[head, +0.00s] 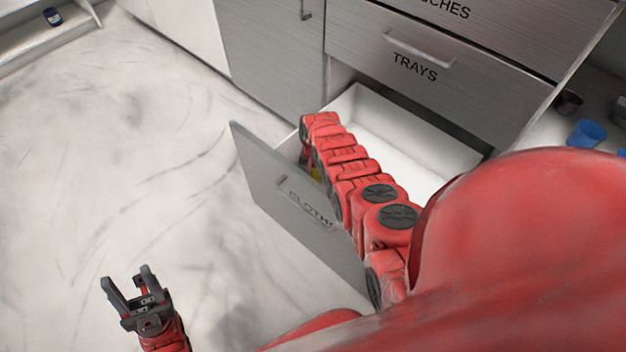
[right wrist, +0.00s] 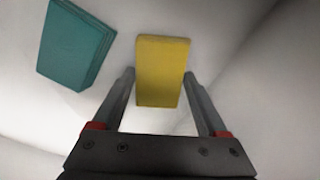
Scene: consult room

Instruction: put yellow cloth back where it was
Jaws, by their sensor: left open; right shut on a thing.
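The yellow cloth (right wrist: 162,62) is a folded block between the fingers of my right gripper (right wrist: 160,76), which is shut on it. The right wrist view shows them inside a white-walled drawer; I cannot tell whether the cloth touches its floor. In the head view only a sliver of yellow (head: 316,174) shows beside my right arm, which hides most of the gripper. The open drawer (head: 262,180) has a grey front with a partly hidden label starting "CLOTH". My left gripper (head: 127,278) is open and empty over the floor at lower left.
A folded teal cloth (right wrist: 75,45) lies in the drawer, left of the yellow one. The closed "TRAYS" drawer (head: 440,85) is above the open one. The floor at left is clear.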

